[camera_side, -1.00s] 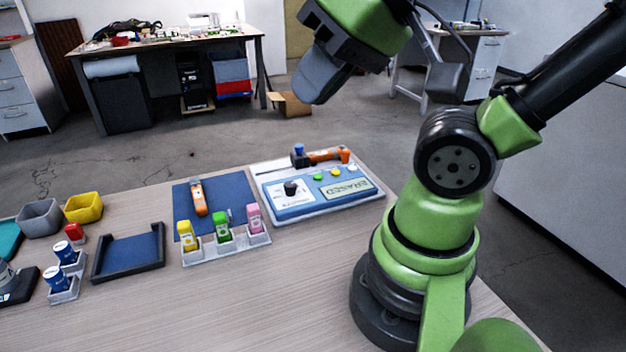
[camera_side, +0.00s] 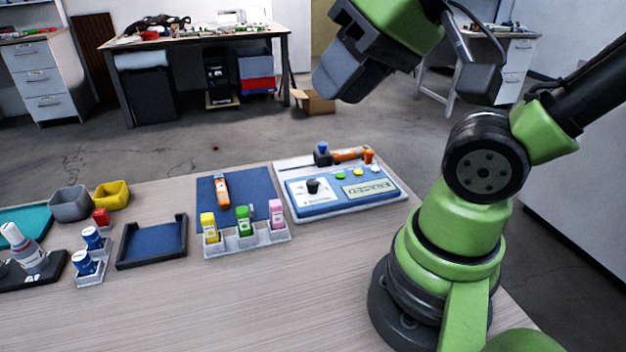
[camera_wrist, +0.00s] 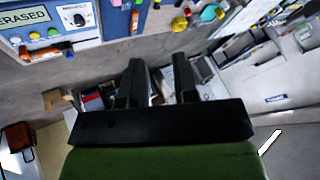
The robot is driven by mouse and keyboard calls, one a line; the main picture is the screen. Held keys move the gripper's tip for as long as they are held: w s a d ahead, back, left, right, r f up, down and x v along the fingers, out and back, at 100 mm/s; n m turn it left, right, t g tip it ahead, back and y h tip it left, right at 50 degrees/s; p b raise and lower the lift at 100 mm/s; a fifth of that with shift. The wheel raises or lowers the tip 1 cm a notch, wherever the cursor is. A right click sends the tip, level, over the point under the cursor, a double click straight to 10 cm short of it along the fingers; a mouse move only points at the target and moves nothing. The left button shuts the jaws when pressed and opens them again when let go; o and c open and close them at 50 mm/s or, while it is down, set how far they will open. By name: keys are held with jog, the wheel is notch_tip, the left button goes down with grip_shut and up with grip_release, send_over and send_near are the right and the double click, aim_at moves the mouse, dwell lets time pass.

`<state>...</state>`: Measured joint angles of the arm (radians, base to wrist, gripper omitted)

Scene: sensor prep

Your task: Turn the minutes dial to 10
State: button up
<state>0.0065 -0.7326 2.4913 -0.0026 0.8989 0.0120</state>
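The blue-and-white device (camera_side: 300,209) lies at the back right of the table. Its black minutes dial (camera_side: 313,187) sits on a white panel, left of a display (camera_side: 369,188) reading "ERASED". In the wrist view the dial (camera_wrist: 80,19) is near the top edge under a "MINUTES" label; the setting it points to is too small to read. My gripper (camera_side: 338,90) is in the air above and beyond the device, apart from the dial. In the wrist view its two fingers (camera_wrist: 160,78) stand apart with nothing held between them.
An open tray (camera_side: 151,262) is further left. The front table is clear.

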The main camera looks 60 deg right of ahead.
jog(key=o, duration=0.4)
jog(key=w+d+m, duration=0.1)
jog(key=w+d+f+m+g+h, duration=0.1)
jog(key=w, duration=0.1)
jog(key=w+d+m, duration=0.1)
jog(key=w, duration=0.1)
jog(key=shift+w+d+f+m+g, duration=0.1)
jog(key=shift+d+f+m+g, duration=0.1)
jog(key=shift+m+g, duration=0.2)
jog(key=shift+o, duration=0.2)
jog(key=m+g+h, duration=0.1)
jog(key=m+g, duration=0.4)
jog(key=m, duration=0.5)
send_over(313, 182)
notch_tip(313, 182, down, 16)
notch_tip(313, 182, down, 10)
jog(key=shift+w+r, duration=0.1)
jog(key=shift+r, duration=0.15)
jog(key=shift+c, duration=0.3)
jog(key=c, duration=0.9)
